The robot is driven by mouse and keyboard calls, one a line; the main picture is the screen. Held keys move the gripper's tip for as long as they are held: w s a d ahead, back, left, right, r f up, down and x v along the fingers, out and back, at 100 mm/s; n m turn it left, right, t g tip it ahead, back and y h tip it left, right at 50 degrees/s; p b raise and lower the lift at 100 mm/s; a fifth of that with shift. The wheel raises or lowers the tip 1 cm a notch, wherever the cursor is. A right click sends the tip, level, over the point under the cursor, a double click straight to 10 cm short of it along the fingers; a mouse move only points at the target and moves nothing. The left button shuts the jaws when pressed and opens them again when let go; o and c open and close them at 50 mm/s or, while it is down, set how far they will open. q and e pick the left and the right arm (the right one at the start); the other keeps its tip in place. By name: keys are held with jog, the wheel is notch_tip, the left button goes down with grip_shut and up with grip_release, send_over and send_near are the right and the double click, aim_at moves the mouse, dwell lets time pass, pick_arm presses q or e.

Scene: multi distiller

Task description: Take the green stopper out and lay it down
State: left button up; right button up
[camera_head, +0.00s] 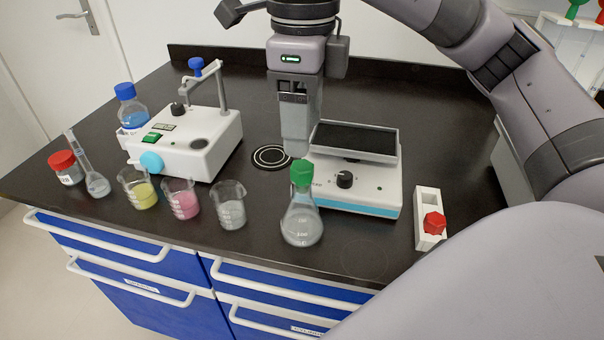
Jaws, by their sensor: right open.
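The green stopper (302,173) sits in the neck of an upright conical flask (302,222) that holds clear liquid. The flask stands near the front edge of the bench, in front of a white device. My right gripper (297,150) is open and points down, with its fingers just above and behind the stopper in the picture. I see no contact, but the depth gap is hard to judge. Nothing shows between the fingers. My left gripper is not in view.
Beakers with yellow (140,192), pink (181,200) and clear liquid (230,208) stand left of the flask. The flat-topped device (352,178) is close behind. Bare bench lies right of the flask.

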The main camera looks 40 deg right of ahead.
aim_at(302, 165)
jog(key=shift+a+f+b, duration=0.1)
jog(key=shift+f+b, duration=0.65)
jog(key=shift+f, duration=2.1)
jog(key=c, duration=1.1)
